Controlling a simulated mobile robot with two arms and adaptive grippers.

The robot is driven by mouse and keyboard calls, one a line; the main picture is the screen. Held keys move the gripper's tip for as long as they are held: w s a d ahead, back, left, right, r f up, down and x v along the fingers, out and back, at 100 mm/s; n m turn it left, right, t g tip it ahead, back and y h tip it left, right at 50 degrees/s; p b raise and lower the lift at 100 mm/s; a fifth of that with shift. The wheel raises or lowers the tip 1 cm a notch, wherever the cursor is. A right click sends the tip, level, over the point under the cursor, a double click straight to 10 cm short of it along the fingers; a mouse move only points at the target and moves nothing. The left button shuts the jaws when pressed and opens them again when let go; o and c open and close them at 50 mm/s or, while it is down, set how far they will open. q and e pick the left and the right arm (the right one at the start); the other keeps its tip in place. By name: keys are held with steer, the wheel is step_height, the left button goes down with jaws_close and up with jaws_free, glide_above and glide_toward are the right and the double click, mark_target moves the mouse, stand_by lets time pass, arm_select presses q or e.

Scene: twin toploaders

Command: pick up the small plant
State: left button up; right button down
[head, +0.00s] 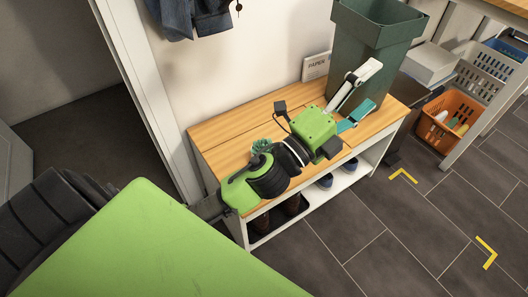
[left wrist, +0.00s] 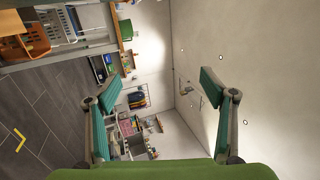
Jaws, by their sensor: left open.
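The small plant (head: 261,146) is a tuft of green leaves on the wooden bench top (head: 225,135), in the left half of the bench in the head view. My left arm crosses in front of it and hides its lower part; I cannot see its pot. My left gripper (head: 367,92) is open, well to the right of the plant, over the bench's right end and in front of the dark green bin. In the left wrist view, the open gripper (left wrist: 145,88) has nothing between its fingers, and the plant does not show. My right gripper is not in view.
The tall dark green bin (head: 365,42) stands close behind my left gripper. A "PAPER" sign (head: 315,66) leans at the wall. Shoes (head: 325,181) are on the bench's lower shelf. An orange crate (head: 447,122) is at the right. Tiled floor (head: 400,245) in front is clear.

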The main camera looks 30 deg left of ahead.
arm_select(q)
steer(key=s+d+r+m+g+h, duration=0.3)
steer(key=d+r+m+g+h, duration=0.15)
steer(key=d+m+h, duration=0.65)
steer(key=s+d+f+m+g+h, duration=0.1)
steer(key=s+d+f+m+g, duration=0.25)
steer(key=m+g, duration=0.75)
steer(key=m+g+y, duration=0.4)
steer(key=m+y, duration=1.1)
steer(key=y, duration=0.6)
glide_toward(266, 145)
steer(key=f, duration=0.2)
steer(key=f+b, duration=0.1)
steer(key=f, duration=0.2)
steer(key=a+f, duration=0.1)
steer(key=f, duration=0.1)
steer(key=shift+w+f, duration=0.4)
steer(key=shift+a+f+b, duration=0.1)
steer(key=shift+f+b, duration=0.2)
steer(key=shift+f, duration=0.4)
steer(key=f, duration=0.2)
steer(key=a+f+b, duration=0.1)
steer(key=f, duration=0.1)
steer(key=shift+w+a+f, duration=0.1)
steer(key=shift+w+f, duration=0.1)
steer(key=shift+f, duration=0.1)
steer(key=c, duration=1.5)
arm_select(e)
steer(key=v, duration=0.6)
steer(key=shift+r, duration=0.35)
